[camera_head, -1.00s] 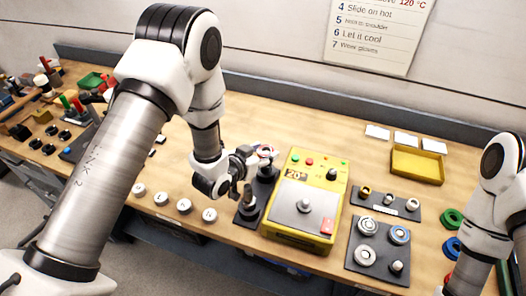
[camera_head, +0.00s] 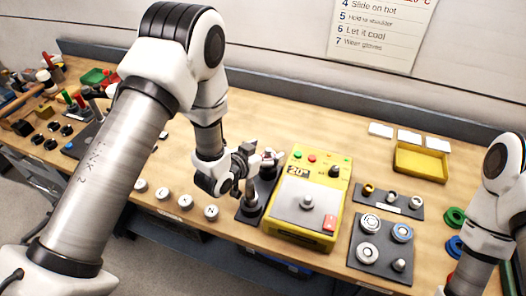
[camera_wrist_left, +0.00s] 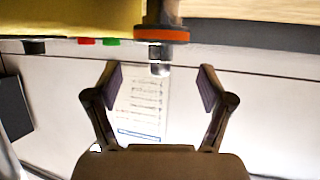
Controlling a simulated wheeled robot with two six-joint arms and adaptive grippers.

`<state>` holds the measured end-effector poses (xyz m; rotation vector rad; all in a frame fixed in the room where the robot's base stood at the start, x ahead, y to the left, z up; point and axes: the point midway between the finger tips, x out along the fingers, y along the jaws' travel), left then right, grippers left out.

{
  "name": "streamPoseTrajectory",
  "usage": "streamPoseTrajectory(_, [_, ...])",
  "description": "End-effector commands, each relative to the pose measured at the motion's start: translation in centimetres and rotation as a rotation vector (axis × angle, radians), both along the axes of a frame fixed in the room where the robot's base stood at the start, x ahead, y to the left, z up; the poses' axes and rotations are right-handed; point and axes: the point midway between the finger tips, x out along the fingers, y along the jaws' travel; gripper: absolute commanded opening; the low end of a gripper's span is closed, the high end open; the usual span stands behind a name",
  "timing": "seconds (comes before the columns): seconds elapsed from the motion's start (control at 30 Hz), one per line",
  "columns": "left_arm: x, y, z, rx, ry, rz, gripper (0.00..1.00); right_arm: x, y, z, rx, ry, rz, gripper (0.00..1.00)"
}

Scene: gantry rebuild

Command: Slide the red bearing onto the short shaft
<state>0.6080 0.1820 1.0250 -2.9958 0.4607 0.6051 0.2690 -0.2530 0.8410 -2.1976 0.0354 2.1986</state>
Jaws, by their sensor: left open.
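In the left wrist view, which looks upside down, the red bearing (camera_wrist_left: 161,35) shows as an orange-red ring around a shaft (camera_wrist_left: 160,68), whose pale tip sticks out past it. I cannot tell whether it touches a shoulder. My left gripper (camera_head: 270,157) is open; in its wrist view the fingers (camera_wrist_left: 160,85) are spread either side of the shaft tip, apart from the bearing. In the head view the gripper is at the back of a black shaft stand (camera_head: 244,214) and hides the bearing. Another shaft (camera_head: 251,193) stands upright at the stand's front. My right gripper is out of view.
A yellow heater (camera_head: 290,229) stands close to the right of the shaft stand. Dark trays of rings and small parts (camera_head: 380,262) and a yellow bin (camera_head: 421,164) lie farther right. Several round white pieces (camera_head: 185,201) line the front edge. The table behind the gripper is clear.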

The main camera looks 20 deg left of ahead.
Motion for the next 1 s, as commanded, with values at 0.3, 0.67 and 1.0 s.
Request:
streamPoseTrajectory(0.3, [-4.8,1.6,2.1,-0.002,0.003,0.003,0.81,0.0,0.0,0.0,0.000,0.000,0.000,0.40])
streamPoseTrajectory(0.67, [-10.4,3.3,4.6,-0.002,0.000,0.001,0.81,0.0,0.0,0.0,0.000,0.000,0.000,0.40])
streamPoseTrajectory(1.0, [-10.5,3.3,4.6,0.000,-0.001,0.000,0.81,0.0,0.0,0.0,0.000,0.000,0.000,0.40])
